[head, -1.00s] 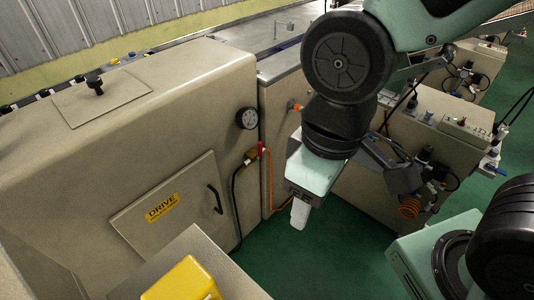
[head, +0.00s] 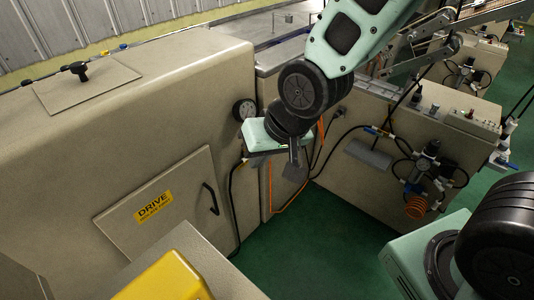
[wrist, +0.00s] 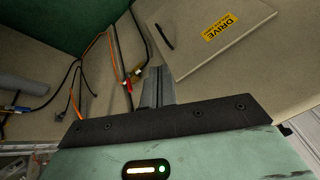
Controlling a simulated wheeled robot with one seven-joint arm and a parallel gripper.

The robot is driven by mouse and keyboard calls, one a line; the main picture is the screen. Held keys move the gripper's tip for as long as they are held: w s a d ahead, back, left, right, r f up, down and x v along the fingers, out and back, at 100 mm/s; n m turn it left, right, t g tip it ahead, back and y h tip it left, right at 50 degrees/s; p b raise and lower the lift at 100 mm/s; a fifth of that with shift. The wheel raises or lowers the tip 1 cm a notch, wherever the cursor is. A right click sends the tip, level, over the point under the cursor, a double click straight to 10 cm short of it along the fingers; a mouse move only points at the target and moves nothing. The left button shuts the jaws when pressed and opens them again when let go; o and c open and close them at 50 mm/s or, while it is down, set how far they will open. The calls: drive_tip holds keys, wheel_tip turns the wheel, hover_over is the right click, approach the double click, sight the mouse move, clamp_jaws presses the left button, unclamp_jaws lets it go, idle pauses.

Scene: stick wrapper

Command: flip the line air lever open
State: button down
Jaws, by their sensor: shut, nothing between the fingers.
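A small red lever (wrist: 128,85) sits on a brass valve fitting (wrist: 137,71) on the beige machine's side, with a dark hose running to it. In the wrist view my gripper (wrist: 157,72) is just right of the lever, with a narrow gap between them in the picture. Its grey fingers are closed together and empty. In the head view my gripper (head: 294,158) points down in front of the machine corner, and my wrist hides the red lever. Contact with the lever cannot be told.
A panel with a yellow DRIVE label (head: 153,206) and black handle (head: 211,198) is left of my gripper. A pressure gauge (head: 243,109) sits above. Orange and black hoses hang nearby. A blue-handled valve (head: 371,131) is to the right. Green floor (head: 310,240) is clear below.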

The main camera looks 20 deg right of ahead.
drive_tip(key=w+d+f+m+t+b, duration=0.4)
drive_tip(key=w+f+m+t+b, duration=0.3)
drive_tip(key=w+f, duration=0.55)
drive_tip(key=w+d+f+m+t+b, duration=0.5)
drive_tip(key=d+f+m+b, duration=0.3)
drive_tip(key=d, duration=0.4)
drive_tip(key=shift+w+f+m+t, duration=0.3)
drive_tip(key=shift+f+m+t, duration=0.35)
drive_tip(key=shift+m, duration=0.25)
drive_tip(key=shift+r, duration=0.1)
drive_tip(key=w+a, duration=0.5)
drive_tip(key=w, duration=0.2)
drive_tip(key=shift+w+a+b, duration=0.15)
drive_tip(key=shift+w+b, duration=0.15)
drive_tip(key=shift+w, duration=0.1)
